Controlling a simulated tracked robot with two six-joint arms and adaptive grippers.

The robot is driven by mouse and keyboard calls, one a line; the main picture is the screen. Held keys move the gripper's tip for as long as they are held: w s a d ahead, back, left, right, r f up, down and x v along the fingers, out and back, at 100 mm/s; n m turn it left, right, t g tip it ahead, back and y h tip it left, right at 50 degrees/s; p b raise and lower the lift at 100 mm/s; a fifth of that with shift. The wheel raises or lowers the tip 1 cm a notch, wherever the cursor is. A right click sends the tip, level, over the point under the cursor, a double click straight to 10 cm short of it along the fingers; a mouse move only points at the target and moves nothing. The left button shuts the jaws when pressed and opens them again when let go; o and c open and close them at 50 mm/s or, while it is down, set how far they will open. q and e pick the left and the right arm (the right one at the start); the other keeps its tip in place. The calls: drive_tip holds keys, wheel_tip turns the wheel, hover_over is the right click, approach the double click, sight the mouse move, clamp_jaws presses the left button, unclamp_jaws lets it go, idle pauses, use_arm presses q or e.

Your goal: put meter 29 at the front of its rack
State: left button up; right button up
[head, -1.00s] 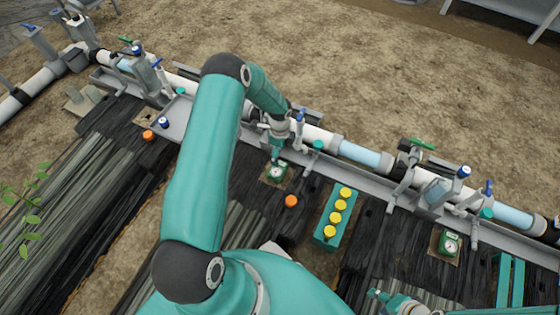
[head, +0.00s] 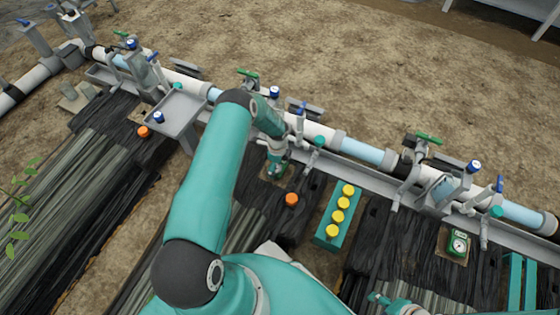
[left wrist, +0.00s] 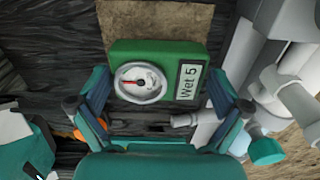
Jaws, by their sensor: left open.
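A green meter (left wrist: 175,60) with a round white dial and a label reading "Wet 5" lies on a brown patch of ground in the left wrist view. My left gripper (left wrist: 161,90) is open, with one finger at each side of the meter. In the head view this gripper (head: 277,170) is low over that meter and mostly hides it. A second green meter (head: 458,244) with a white dial sits on a brown patch at the right. No number 29 is readable. A teal slatted frame (head: 515,283) stands at the lower right; I cannot tell if it is the rack.
A white and blue pipe (head: 365,152) with valves runs behind the meters. A teal block (head: 328,236) with several yellow caps is right of my left gripper. An orange cap (head: 291,199) lies near it. A teal arm part (head: 400,306) shows at the bottom edge.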

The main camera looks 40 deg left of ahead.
use_arm(q)
drive_tip(key=shift+f+b, duration=0.35)
drive_tip(key=shift+f, duration=1)
drive_tip(key=c, duration=0.9)
drive_tip(key=shift+r+p, duration=3.35)
drive_tip(key=shift+r, duration=2.2)
